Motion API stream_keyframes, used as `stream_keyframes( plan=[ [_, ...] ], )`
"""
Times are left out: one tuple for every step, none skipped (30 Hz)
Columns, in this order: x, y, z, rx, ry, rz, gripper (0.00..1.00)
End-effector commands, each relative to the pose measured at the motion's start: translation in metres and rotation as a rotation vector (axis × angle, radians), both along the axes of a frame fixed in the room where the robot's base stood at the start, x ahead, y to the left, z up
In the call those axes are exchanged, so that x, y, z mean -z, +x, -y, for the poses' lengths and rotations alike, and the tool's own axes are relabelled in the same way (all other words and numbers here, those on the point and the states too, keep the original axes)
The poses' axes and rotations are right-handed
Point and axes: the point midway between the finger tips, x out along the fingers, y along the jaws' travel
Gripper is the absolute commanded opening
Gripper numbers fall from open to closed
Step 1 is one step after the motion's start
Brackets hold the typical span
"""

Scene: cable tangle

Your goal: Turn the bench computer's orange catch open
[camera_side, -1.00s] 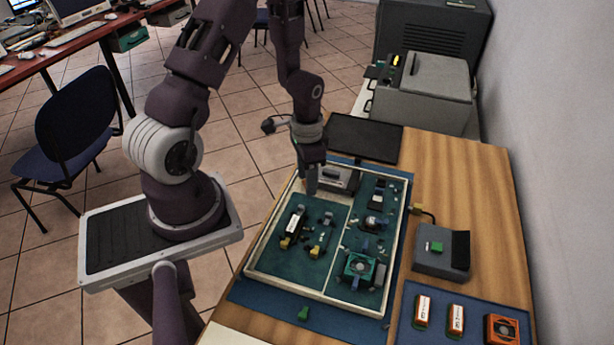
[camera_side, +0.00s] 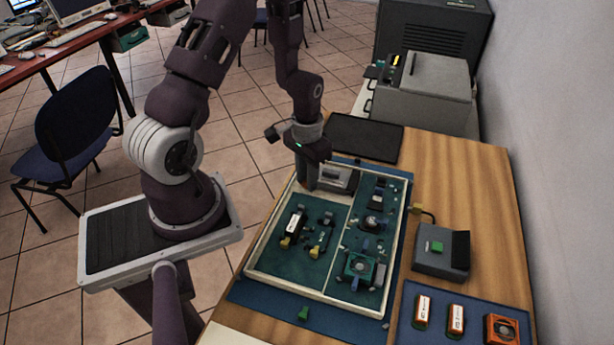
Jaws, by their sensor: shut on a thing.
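The bench computer (camera_side: 262,258) lies flat on the table as an open, pale-framed case with green boards and small parts inside. My gripper (camera_side: 308,186) points down at the case's far left corner, left of a grey metal box inside it. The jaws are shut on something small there. I cannot make out the orange catch; the hand and fingers hide that spot.
A blue mat (camera_side: 320,323) lies under the case, with a small green piece (camera_side: 303,313) on it. A grey device (camera_side: 441,252) stands to the right. A blue tray (camera_side: 408,308) holds two orange-and-white parts and an orange fan (camera_side: 502,330). A dark flat panel (camera_side: 365,138) lies behind.

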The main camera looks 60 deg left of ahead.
Motion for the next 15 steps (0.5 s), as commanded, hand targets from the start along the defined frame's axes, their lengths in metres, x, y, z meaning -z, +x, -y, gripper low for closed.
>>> stream_keyframes(
  plan=[
    [0.0,0.0,0.0,0.001,0.0,0.001,0.29],
    [0.0,0.0,0.0,0.001,0.0,0.001,0.35],
    [0.0,0.0,0.0,0.001,0.0,0.001,0.43],
    [0.0,0.0,0.0,0.002,0.0,0.001,0.45],
    [0.0,0.0,0.0,0.002,0.0,0.001,0.45],
    [0.0,0.0,0.0,0.002,0.0,0.001,0.45],
    [0.0,0.0,0.0,0.002,0.0,0.001,0.45],
    [0.0,0.0,0.0,0.002,0.0,0.001,0.45],
    [0.0,0.0,0.0,0.002,0.0,0.001,0.45],
    [0.0,0.0,0.0,0.002,0.0,0.001,0.45],
    [0.0,0.0,0.0,0.002,0.0,0.001,0.45],
    [-0.001,0.0,0.0,0.002,0.0,0.001,0.45],
    [-0.002,0.0,0.0,0.002,0.0,0.001,0.45],
    [-0.005,0.001,0.0,0.003,0.001,0.002,0.45],
    [-0.012,0.001,-0.001,0.002,0.002,0.005,0.45]
  ],
)
